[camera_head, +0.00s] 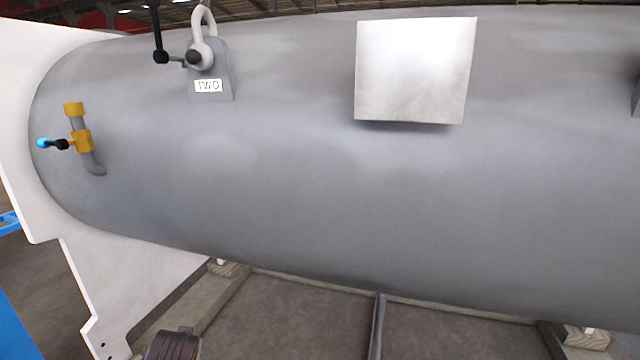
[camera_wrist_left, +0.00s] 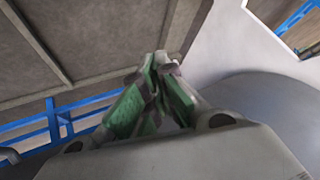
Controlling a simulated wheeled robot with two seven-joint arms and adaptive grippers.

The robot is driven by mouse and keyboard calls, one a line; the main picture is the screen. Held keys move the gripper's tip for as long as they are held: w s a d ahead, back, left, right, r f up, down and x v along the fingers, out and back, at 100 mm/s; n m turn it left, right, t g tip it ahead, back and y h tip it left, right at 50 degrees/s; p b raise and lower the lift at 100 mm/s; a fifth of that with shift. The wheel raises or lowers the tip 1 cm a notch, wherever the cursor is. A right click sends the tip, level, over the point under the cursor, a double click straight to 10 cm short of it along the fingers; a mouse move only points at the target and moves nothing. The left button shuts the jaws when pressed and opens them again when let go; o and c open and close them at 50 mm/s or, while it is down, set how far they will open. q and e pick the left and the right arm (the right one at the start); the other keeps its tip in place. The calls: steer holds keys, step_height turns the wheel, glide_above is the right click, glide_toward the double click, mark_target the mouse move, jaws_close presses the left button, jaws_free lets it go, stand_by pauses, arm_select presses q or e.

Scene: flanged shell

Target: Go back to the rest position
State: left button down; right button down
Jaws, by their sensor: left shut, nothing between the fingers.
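My left gripper (camera_wrist_left: 158,66) shows in the left wrist view, with green and grey fingers that meet at their tips. It is shut and nothing shows between the fingers. The grey shell (camera_wrist_left: 255,90) is to the right of the fingers in that view, and I see no contact with it. In the head view the large grey cylindrical shell (camera_head: 300,200) lies across the picture with a white flange plate (camera_head: 125,280) at its left end. Neither gripper shows in the head view.
The shell carries a yellow valve (camera_head: 82,140) with a blue-tipped handle, a lifting lug with shackle (camera_head: 202,55) labelled TWD, and a light square block (camera_head: 415,70). Wooden supports (camera_head: 205,305) lie below. Blue railing (camera_wrist_left: 55,125) shows in the left wrist view.

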arm_select(q)
steer(key=s+d+f+m+g+h, duration=0.2)
steer(key=s+d+f, duration=0.3)
steer(key=s, duration=0.5)
steer(key=s+d+f+m+g+h, duration=0.15)
steer(key=s+d+f, duration=0.3)
steer(key=s, duration=0.45)
steer(key=s+f+g, duration=0.2)
steer(key=s+f, duration=0.1)
steer(key=f, duration=3.1)
steer(key=s+a+f, duration=0.1)
steer(key=s+f, duration=0.8)
steer(key=s, duration=0.2)
steer(key=s+a+f, duration=0.2)
steer(key=s+f, duration=0.7)
steer(key=s, duration=0.2)
steer(key=shift+s+a+f+g, duration=0.15)
steer(key=shift+a+f+g, duration=0.1)
steer(key=shift+f+g, duration=0.15)
steer(key=shift+a+r+h, duration=0.1)
steer(key=shift+a+h, duration=0.05)
steer(key=shift+h, duration=0.1)
